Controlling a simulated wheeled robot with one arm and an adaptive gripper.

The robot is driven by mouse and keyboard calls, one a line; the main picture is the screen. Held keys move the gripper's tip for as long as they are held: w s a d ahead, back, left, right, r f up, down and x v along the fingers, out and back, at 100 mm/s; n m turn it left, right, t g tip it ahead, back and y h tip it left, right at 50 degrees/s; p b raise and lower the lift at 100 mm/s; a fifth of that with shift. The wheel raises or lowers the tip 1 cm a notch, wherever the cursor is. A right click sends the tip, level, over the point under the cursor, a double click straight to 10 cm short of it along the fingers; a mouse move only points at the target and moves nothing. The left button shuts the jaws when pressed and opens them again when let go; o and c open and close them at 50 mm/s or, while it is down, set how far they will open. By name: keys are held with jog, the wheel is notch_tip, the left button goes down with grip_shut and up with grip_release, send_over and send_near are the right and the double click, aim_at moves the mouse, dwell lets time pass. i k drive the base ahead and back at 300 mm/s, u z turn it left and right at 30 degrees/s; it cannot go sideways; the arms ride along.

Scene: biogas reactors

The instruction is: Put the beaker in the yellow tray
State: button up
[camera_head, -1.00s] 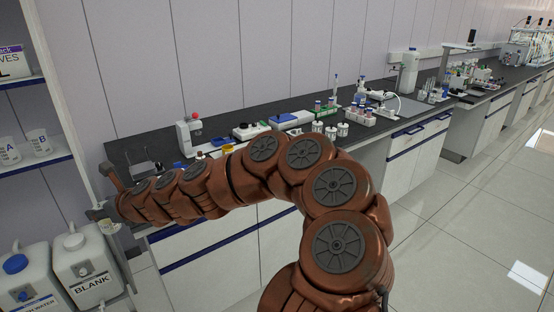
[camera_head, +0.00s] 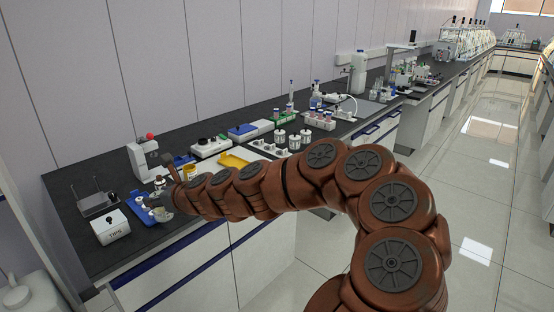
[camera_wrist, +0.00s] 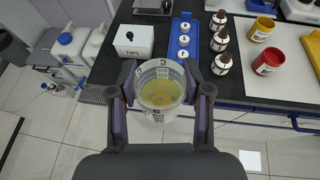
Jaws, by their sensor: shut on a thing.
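My gripper (camera_wrist: 164,92) is shut on the beaker (camera_wrist: 160,96), one finger on each side. The beaker is clear with markings and holds some yellowish liquid. In the wrist view it is at the middle, over the bench's front edge and the floor. In the head view my gripper (camera_head: 161,201) is at the left end of the bench, and the beaker is partly hidden and small. The yellow tray (camera_head: 236,160) lies on the bench to the right of my gripper. Its edge also shows at the right border of the wrist view (camera_wrist: 312,44).
A white tips box (camera_wrist: 133,40) and a blue rack (camera_wrist: 183,40) stand close ahead of the beaker. Brown bottles (camera_wrist: 221,64), a yellow cup (camera_wrist: 262,28) and a red cup (camera_wrist: 267,62) stand to the right. A grey bench (camera_head: 85,240) carries more instruments behind.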

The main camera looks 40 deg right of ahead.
aim_at(238, 165)
jog(key=z, duration=0.6)
jog(key=i, duration=1.35)
jog(key=u, duration=0.4)
